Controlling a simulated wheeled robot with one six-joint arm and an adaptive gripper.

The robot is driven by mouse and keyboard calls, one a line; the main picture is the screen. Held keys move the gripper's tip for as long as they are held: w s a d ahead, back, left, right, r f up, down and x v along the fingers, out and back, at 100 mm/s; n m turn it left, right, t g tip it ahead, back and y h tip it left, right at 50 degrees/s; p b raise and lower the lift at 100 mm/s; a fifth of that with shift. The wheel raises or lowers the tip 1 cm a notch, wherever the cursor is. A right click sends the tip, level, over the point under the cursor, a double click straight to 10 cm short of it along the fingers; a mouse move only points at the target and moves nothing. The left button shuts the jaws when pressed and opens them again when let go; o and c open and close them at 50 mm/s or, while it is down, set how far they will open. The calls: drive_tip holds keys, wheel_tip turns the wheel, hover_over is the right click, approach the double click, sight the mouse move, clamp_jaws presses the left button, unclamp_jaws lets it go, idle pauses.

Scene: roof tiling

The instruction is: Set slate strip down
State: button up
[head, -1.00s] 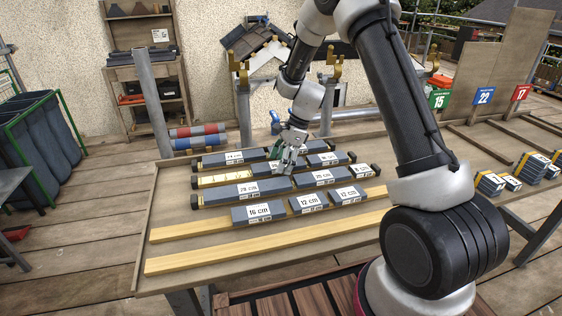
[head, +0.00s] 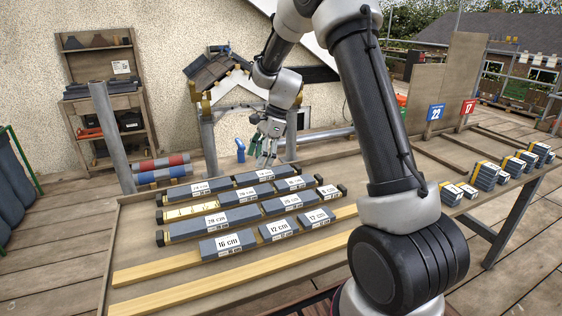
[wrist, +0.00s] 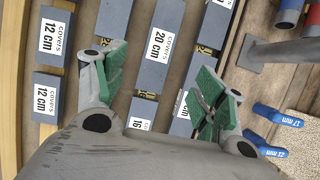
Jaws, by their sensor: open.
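My gripper (head: 266,150) is open and empty, raised above the far side of the bench. Its green-padded fingers show spread apart in the wrist view (wrist: 165,85), with slate strips below them. Dark grey slate strips with white labels lie flat in rows on the bench. The second row from the back holds a strip (head: 249,194) beside a bare yellow length of rail (head: 186,212). A strip labelled 20 cm (wrist: 160,42) lies below and between the fingers in the wrist view. The label of a strip near the right finger is partly hidden.
Bare wooden battens (head: 200,290) run along the near edge. Grey posts (head: 211,145) stand behind the bench. Small strip stacks (head: 484,175) sit at the right.

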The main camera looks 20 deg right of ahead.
drive_tip(key=s+d+r+n+t+h, duration=0.1)
drive_tip(key=s+d+r+n, duration=0.2)
drive_tip(key=s+r+n, duration=0.6)
drive_tip(key=s+d+r+n+t+h, duration=0.2)
drive_tip(key=s+d+r+n, duration=0.15)
drive_tip(key=s+r, duration=0.7)
drive_tip(key=s+d+f+n, duration=0.1)
drive_tip(key=s+d+n, duration=0.1)
drive_tip(key=s, duration=0.5)
drive_tip(key=s+d+f+n+t+h, duration=0.1)
drive_tip(key=s+f+n, duration=0.1)
drive_tip(key=s, duration=0.5)
drive_tip(key=shift+s+d+f+n, duration=0.25)
drive_tip(key=shift+d+n, duration=0.15)
drive_tip(key=shift+n, duration=0.35)
